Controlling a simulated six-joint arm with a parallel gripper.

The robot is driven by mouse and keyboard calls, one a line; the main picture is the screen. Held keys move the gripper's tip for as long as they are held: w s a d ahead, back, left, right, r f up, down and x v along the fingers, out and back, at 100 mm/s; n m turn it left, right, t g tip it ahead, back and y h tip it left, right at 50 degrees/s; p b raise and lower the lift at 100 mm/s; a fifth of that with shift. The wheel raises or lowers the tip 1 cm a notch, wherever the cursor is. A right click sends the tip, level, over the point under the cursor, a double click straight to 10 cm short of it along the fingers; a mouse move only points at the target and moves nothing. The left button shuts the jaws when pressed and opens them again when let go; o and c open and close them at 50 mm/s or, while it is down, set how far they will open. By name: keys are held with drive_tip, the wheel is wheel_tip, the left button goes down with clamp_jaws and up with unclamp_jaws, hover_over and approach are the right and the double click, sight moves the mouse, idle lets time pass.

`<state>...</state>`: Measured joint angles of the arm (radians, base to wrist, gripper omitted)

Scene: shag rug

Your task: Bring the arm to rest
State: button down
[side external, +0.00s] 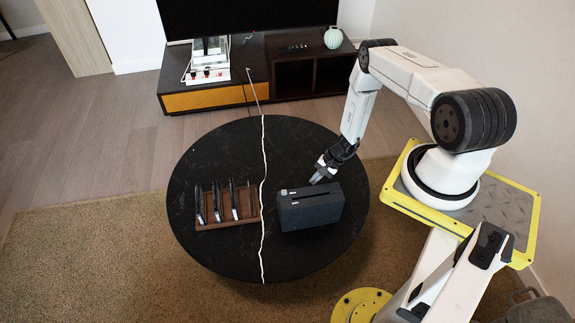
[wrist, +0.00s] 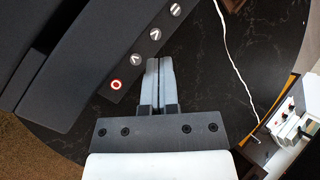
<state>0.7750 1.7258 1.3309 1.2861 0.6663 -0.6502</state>
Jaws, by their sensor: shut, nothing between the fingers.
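My gripper (side external: 322,170) is just behind the dark grey box-shaped device (side external: 310,212) on the round black table (side external: 225,262). In the wrist view my gripper (wrist: 159,62) has its two fingers pressed together with nothing between them. The device (wrist: 45,65) fills the upper left of the wrist view. Its face shows a red-ringed button and several grey buttons. The fingertips are close to the device; whether they touch it I cannot tell.
A brown wooden rack (side external: 227,221) with several thin dark upright items stands left on the table. A white cord (side external: 263,170) crosses the table between rack and device. The table's front is clear.

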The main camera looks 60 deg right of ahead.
drive_tip(key=w+a+r+n+g+h, duration=0.1)
drive_tip(key=w+a+r+n+g, duration=0.2)
drive_tip(key=r, duration=0.9)
drive_tip(key=w+a+r+n+g+h, duration=0.1)
drive_tip(key=w+a+r+n, duration=0.3)
drive_tip(key=r, duration=0.9)
drive_tip(key=s+a+r+n+h, duration=0.1)
drive_tip(key=s+a+r+n, duration=0.2)
drive_tip(key=r, duration=0.3)
drive_tip(key=s+a+r+n+t+h, duration=0.1)
drive_tip(key=s+a+r+n, duration=0.2)
drive_tip(key=r, duration=0.3)
drive_tip(key=s+a+r+n+t+h, duration=0.1)
drive_tip(key=s+a+r+n+h, duration=0.1)
drive_tip(key=s+r, duration=0.3)
drive_tip(key=shift+a+r+n, duration=0.4)
drive_tip(key=shift+a+r, duration=0.2)
drive_tip(key=shift+a, duration=0.3)
